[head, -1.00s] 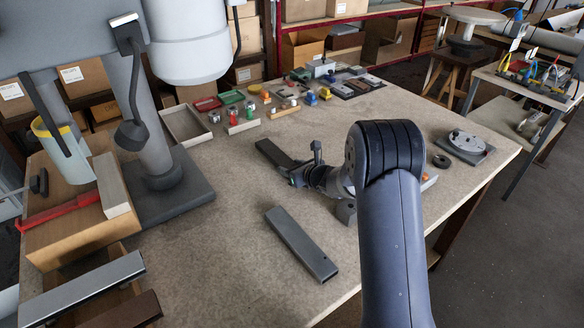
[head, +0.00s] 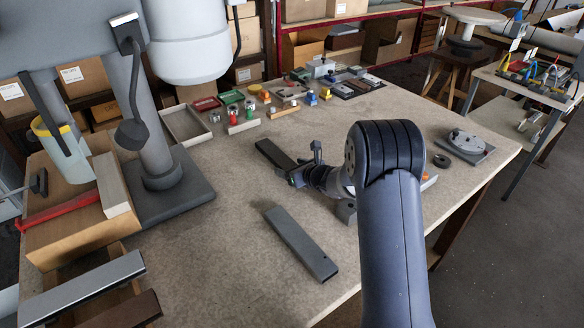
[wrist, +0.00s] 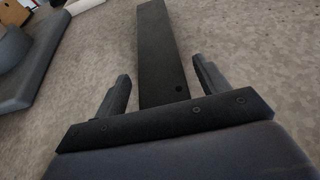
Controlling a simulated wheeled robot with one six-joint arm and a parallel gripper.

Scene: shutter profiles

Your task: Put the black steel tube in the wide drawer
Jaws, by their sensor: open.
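A black steel tube (head: 273,153) lies flat on the table beyond my gripper. In the wrist view the tube (wrist: 157,45) runs away from me, with a small hole near its near end. My gripper (head: 294,175) is open. In the wrist view its two fingers (wrist: 163,82) stand on either side of the tube's near end, with gaps, not clamped on it. A second, dark grey bar (head: 302,243) lies nearer the front of the table. At the lower left, a pulled-out drawer with a pale grey front (head: 82,288) shows; I cannot tell whether it is the wide one.
A dark brown front (head: 125,311) shows below the pale one. A grey machine base (head: 170,195) stands left of the tube. A shallow tray (head: 185,124), small coloured parts (head: 233,113) and a round plate fixture (head: 467,143) stand farther back. The table middle is mostly clear.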

